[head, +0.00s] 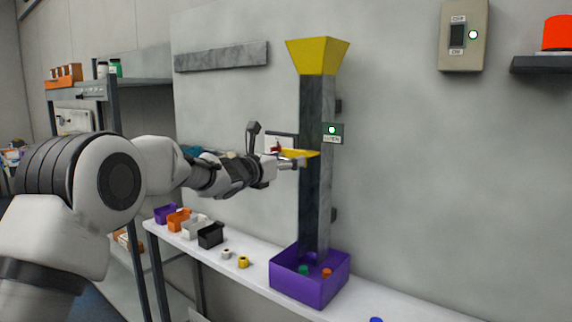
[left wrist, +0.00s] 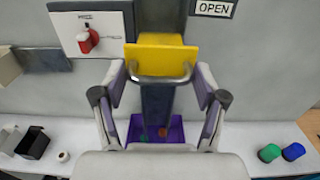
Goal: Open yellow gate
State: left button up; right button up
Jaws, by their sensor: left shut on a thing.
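The yellow gate (head: 312,153) is a flat plate at the front of the grey vertical chute (head: 315,205), about halfway up, and part of it stands out from the chute. In the left wrist view the gate (left wrist: 161,56) has a metal loop handle (left wrist: 160,79) on its near edge. My left gripper (head: 296,162) is at the gate, with its fingers on both sides of the handle in the left wrist view, shut on it. A sign beside the chute reads OPEN (left wrist: 214,8), with a lit green lamp (head: 332,130) in the head view. My right gripper is not in view.
A yellow funnel (head: 318,55) tops the chute. A purple bin (head: 310,286) with a few small items stands below it on the white shelf (head: 400,306). Small bins (head: 210,235) and rolls (head: 243,262) stand to the left. A red switch (left wrist: 88,40) is on the wall.

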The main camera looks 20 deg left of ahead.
pick_arm(q)
jog(key=shift+s+a, duration=0.1)
jog(key=shift+s, duration=0.15)
jog(key=o, duration=1.7)
jog(key=v, duration=1.2)
